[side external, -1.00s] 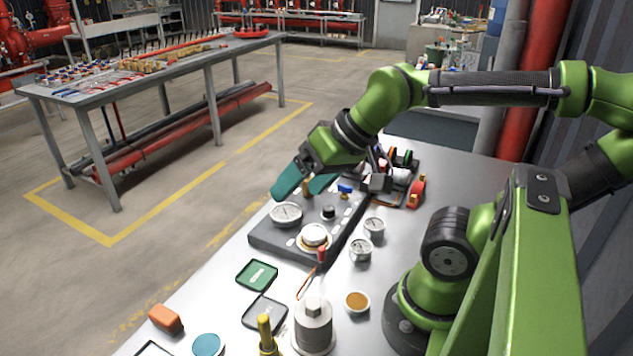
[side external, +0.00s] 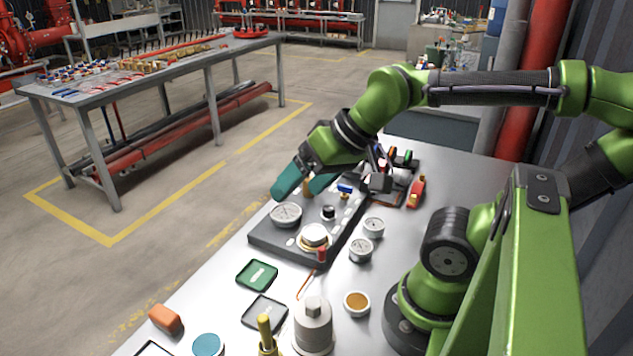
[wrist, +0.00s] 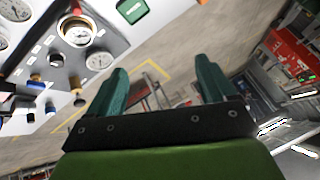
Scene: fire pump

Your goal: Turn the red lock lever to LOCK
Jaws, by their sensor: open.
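A small upright red piece (side external: 321,255), which looks like the red lock lever, stands at the near right corner of the dark panel (side external: 275,240). A red tip also shows beside a gauge in the wrist view (wrist: 76,7); its lock marking is too small to read. My gripper (side external: 304,186) is open, with two teal fingers above the far left part of the panel, well apart from the red piece. In the wrist view the fingers (wrist: 160,78) are spread with nothing between them, and the panel lies to their upper left.
The panel carries a large gauge (side external: 286,213), a round brass-rimmed fitting (side external: 314,236), a black knob (side external: 328,212) and a blue handle (side external: 345,188). Loose gauges (side external: 361,250) lie to its right. A grey cylinder (side external: 313,325) and yellow fitting (side external: 266,335) stand nearer.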

